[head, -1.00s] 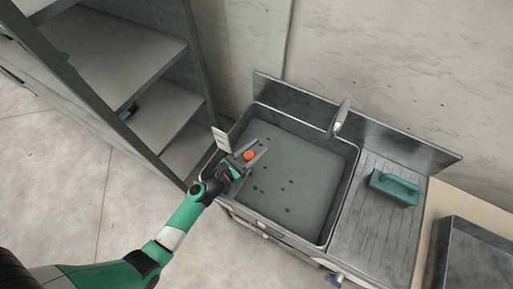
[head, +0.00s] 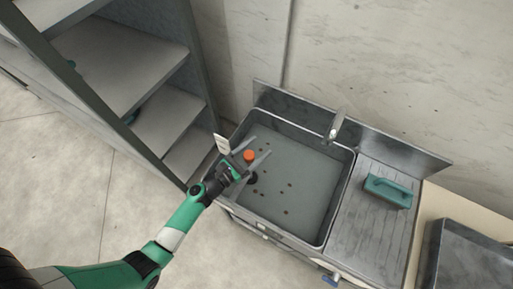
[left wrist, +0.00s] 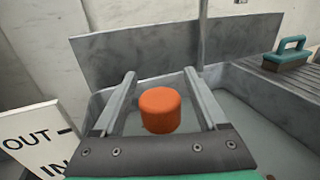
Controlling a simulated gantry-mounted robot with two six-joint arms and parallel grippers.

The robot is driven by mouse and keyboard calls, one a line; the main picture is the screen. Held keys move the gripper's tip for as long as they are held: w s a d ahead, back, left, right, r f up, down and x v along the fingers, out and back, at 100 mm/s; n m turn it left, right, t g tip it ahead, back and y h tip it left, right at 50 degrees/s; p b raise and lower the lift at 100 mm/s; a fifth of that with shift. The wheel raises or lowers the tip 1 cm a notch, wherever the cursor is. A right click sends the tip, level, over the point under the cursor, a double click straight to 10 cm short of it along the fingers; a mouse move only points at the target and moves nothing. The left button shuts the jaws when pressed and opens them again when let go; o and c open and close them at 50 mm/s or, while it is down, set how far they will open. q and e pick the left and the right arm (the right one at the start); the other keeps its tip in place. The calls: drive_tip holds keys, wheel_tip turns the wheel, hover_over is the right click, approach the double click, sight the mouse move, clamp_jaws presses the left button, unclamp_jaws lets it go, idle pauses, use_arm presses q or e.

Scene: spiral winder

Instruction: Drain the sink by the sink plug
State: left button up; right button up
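The sink (head: 318,190) is a grey metal basin holding greyish water with several small dark specks. An orange cylindrical plug (head: 249,155) shows near the basin's left side. My left gripper (head: 261,149) is open above the left part of the basin. In the left wrist view the orange plug (left wrist: 160,110) stands between the two spread fingers, apart from both. A dark round spot (head: 251,178) shows in the basin beside my gripper. My right gripper is not in view.
A faucet (head: 337,124) rises at the back of the sink. A teal-handled brush (head: 388,191) lies on the ribbed drainboard at the right. A white "OUT/IN" sign (left wrist: 38,137) stands left of the sink. A grey shelf unit (head: 120,55) is at the left.

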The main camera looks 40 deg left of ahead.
use_arm(q)
drive_tip(key=shift+s, duration=0.15)
drive_tip(key=s+p, duration=0.1)
drive_tip(key=s, duration=1)
drive_tip(key=shift+s+a, duration=0.15)
drive_tip(key=shift+a, duration=0.15)
idle(6.5)
